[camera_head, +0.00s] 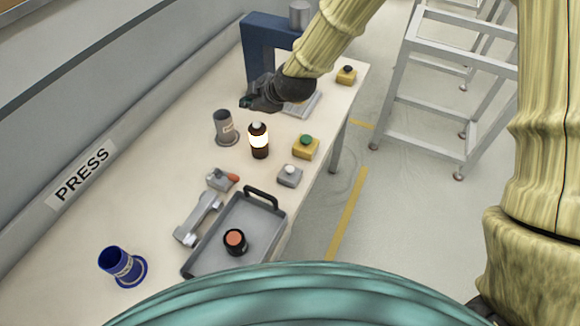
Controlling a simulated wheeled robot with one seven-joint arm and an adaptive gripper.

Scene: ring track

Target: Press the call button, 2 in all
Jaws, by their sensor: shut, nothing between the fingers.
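Three push-button boxes stand on the bench. A yellow box with a green button (306,147) is near the bench's right edge. A grey box with a pale button (290,176) is just nearer to me. A yellow box with a dark button (346,75) is at the far right corner. No lettering shows which one is the call button. My gripper (246,102) is shut and empty, above the far part of the bench in front of the blue press frame, pointing left. It is apart from all three buttons.
The blue press frame (262,30) stands behind my gripper, partly hidden by my arm. A grey flanged cylinder (226,128), a grey tray (215,262) with a dark round part, a grey link, a small lever part and a blue flanged cylinder (122,264) occupy the bench. A metal stand is right.

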